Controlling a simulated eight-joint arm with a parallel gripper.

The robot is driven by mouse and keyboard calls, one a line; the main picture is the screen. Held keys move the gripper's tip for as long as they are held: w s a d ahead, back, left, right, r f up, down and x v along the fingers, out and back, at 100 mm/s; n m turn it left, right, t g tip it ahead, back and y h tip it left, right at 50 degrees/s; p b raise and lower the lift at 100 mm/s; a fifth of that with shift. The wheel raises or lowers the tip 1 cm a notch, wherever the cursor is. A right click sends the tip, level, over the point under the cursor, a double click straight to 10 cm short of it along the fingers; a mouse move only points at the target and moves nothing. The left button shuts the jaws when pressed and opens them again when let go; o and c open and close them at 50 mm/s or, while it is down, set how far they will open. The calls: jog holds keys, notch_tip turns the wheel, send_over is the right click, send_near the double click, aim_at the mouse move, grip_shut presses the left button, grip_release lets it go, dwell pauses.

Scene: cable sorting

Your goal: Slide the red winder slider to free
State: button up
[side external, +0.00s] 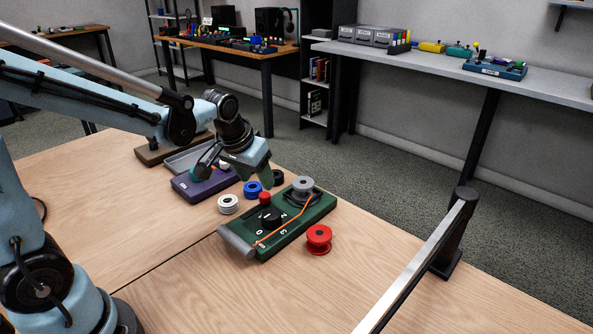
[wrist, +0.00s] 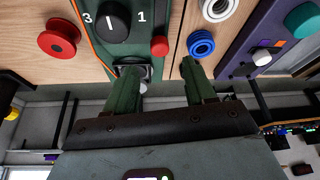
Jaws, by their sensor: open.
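The green winder board (side external: 307,222) lies on the wooden table. It has a numbered black dial (side external: 270,216), a grey spool (side external: 302,186) and an orange cable across it. A small red knob (side external: 265,198) stands near the dial; it appears to be the red slider. It also shows in the wrist view (wrist: 159,45), right of the dial. I cannot read its setting. My gripper (side external: 257,181) is open and empty, pointing down just behind the red knob. In the wrist view, its green fingers (wrist: 160,76) are apart, with the knob beyond their tips, not between them.
A red reel (side external: 318,239) lies right of the board. White (side external: 228,204), blue (side external: 252,189) and black (side external: 278,177) reels lie on its left and far side. A purple board (side external: 203,184) is further left. A metal rail on a black post (side external: 447,245) stands at right.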

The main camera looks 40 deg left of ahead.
aim_at(265, 194)
jog(key=shift+x, duration=3.15)
grip_shut()
